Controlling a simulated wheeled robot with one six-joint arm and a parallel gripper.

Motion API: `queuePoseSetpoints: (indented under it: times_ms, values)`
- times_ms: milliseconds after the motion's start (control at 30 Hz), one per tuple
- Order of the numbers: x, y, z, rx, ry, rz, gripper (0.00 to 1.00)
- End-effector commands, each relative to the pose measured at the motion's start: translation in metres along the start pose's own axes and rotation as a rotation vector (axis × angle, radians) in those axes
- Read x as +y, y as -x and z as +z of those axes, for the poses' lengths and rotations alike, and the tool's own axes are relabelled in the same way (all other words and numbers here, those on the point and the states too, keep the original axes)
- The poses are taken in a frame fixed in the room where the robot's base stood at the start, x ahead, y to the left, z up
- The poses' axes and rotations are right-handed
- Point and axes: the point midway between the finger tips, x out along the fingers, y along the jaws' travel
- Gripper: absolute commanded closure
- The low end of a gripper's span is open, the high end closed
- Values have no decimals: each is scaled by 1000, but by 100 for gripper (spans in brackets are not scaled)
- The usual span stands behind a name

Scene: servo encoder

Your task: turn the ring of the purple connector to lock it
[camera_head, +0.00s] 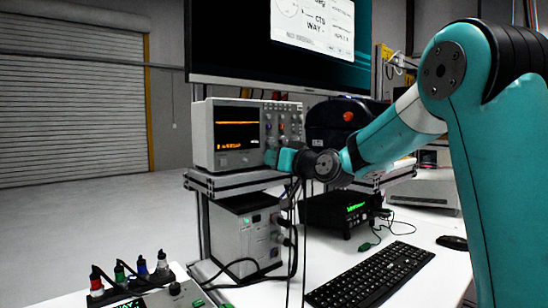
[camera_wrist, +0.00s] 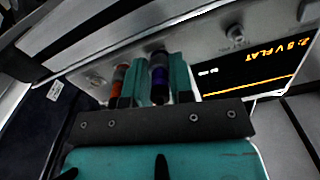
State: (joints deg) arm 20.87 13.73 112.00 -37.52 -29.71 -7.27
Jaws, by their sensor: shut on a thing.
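The purple connector (camera_wrist: 159,78) sits on the oscilloscope's front panel in the wrist view, with its dark cable end toward me. My gripper (camera_wrist: 160,88) is shut on it, with one teal finger on each side. The fingers hide parts of its ring, so I cannot tell its turn angle. An orange connector (camera_wrist: 119,80) is just left of the left finger. In the head view, my gripper (camera_head: 272,158) is at the front of the oscilloscope (camera_head: 212,161), by its lower right. I cannot make out the purple connector there.
The oscilloscope stands on a raised shelf (camera_head: 230,183). Below are a grey powered box (camera_head: 236,235) and a black unit (camera_head: 325,213) with green text. Cables hang below my gripper. A keyboard (camera_head: 370,277) lies on the desk. Several coloured plugs (camera_head: 140,268) stand at the lower left.

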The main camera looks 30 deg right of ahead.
Motion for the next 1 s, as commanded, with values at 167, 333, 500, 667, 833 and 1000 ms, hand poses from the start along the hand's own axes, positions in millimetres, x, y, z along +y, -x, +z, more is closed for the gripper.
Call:
queuePoseSetpoints:
  times_ms: [167, 333, 500, 667, 833, 1000]
  values:
    - [0, 0, 0, -2, -68, 0, 93]
    - [0, 0, 0, -2, -130, 1, 93]
    - [0, 0, 0, -2, -180, 1, 93]
    - [0, 0, 0, -1, -198, 1, 93]
    - [0, 0, 1, -1, -198, 1, 93]
    - [0, 0, 1, -1, -197, 1, 74]
